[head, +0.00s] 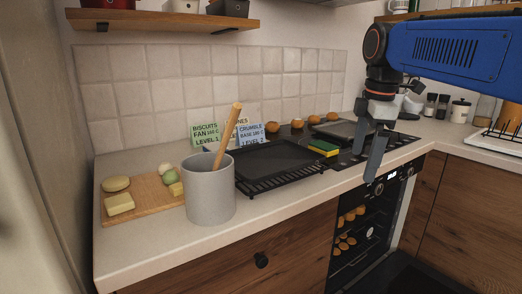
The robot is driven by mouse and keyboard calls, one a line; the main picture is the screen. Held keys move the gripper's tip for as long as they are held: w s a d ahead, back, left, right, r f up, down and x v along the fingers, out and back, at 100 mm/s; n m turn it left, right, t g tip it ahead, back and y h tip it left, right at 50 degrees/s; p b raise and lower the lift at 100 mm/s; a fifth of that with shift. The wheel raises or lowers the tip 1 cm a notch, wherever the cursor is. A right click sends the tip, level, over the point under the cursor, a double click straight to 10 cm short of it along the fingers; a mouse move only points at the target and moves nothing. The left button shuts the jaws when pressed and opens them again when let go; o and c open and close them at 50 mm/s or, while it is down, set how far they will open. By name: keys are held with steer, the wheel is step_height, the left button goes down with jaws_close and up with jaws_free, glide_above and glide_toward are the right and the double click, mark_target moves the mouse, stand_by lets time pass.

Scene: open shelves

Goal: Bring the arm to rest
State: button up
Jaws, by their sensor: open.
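My gripper (367,160) hangs from my blue arm at the right of the head view. Its two grey fingers point down, with a gap between them. They appear in front of the cooktop and the counter's front edge. Nothing shows between the fingers. The fingers look clear of the counter, but their exact height above it is hard to judge.
A grey pot (210,195) with a wooden handle stands beside a cutting board (150,207) holding food. A black tray (275,165), a yellow-green sponge (323,148) and the cooktop (400,141) lie near my gripper. The oven (372,225) is below. A shelf (160,20) hangs above.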

steer(key=s+d+f+m+t, duration=0.1)
steer(key=s+d+f+m, duration=0.1)
steer(key=s+f+m, duration=0.6)
steer(key=s+d+f+m+t, duration=0.2)
steer(key=s+f+m, duration=0.6)
steer(key=s+f, duration=0.5)
step_height(320, 180, down, 4)
steer(key=shift+s+r+m, duration=0.1)
steer(key=shift+s+m, duration=0.1)
steer(key=shift+m, duration=0.1)
steer(key=shift+o, duration=0.5)
